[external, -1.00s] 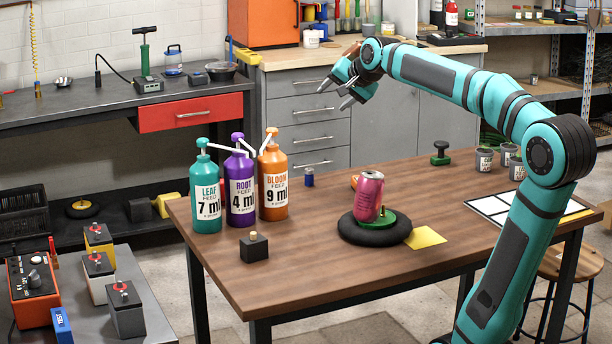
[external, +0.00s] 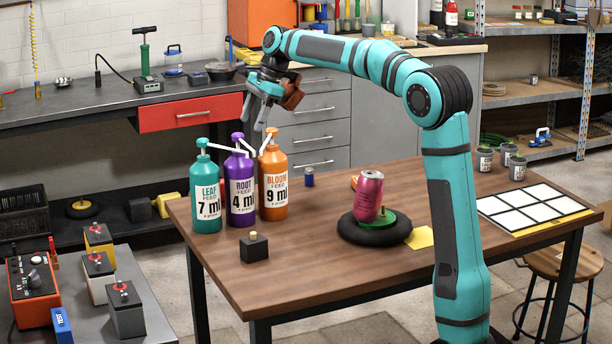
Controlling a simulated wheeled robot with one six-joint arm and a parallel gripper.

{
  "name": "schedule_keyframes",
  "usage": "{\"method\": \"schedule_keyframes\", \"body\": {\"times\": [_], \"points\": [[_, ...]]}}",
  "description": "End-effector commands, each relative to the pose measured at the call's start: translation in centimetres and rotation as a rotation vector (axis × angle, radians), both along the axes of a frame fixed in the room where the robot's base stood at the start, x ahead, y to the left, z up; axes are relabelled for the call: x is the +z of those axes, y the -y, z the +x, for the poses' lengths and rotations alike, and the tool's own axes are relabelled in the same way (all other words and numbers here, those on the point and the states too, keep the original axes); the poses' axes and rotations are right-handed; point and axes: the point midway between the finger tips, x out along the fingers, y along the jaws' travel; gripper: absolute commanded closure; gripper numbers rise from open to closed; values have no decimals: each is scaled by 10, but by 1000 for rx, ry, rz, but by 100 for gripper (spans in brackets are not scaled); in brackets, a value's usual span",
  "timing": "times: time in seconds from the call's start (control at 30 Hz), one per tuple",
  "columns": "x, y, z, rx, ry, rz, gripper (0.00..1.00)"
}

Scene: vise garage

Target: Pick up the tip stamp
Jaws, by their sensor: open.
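I cannot tell for certain which object is the tip stamp. A small black block with a brass knob (external: 254,247) sits upright on the wooden table, in front of the pump bottles. A green-handled, stamp-like piece stood at the table's back right earlier; my arm now covers that spot. My gripper (external: 253,122) is open and points down, showing above the purple bottle (external: 241,190) and orange bottle (external: 273,188) in the external view. It appears empty and apart from the black block.
A teal bottle (external: 206,198) stands left of the others. A tilted pink can (external: 368,196) rests in a green holder on a black round base (external: 375,231). A white-celled board (external: 533,208) and several grey cups (external: 484,160) are at right. The table's front middle (external: 310,265) is clear.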

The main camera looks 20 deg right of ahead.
Motion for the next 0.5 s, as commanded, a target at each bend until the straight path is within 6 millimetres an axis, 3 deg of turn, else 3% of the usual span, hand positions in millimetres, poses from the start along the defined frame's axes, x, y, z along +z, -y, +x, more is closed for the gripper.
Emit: {"method": "schedule_keyframes", "body": {"times": [0.2,0.37,0.5], "points": [[-15,-18,17,-48,-121,9,47],[-23,-24,19,-58,-145,9,47],[-42,-32,18,-56,-146,9,47]]}}
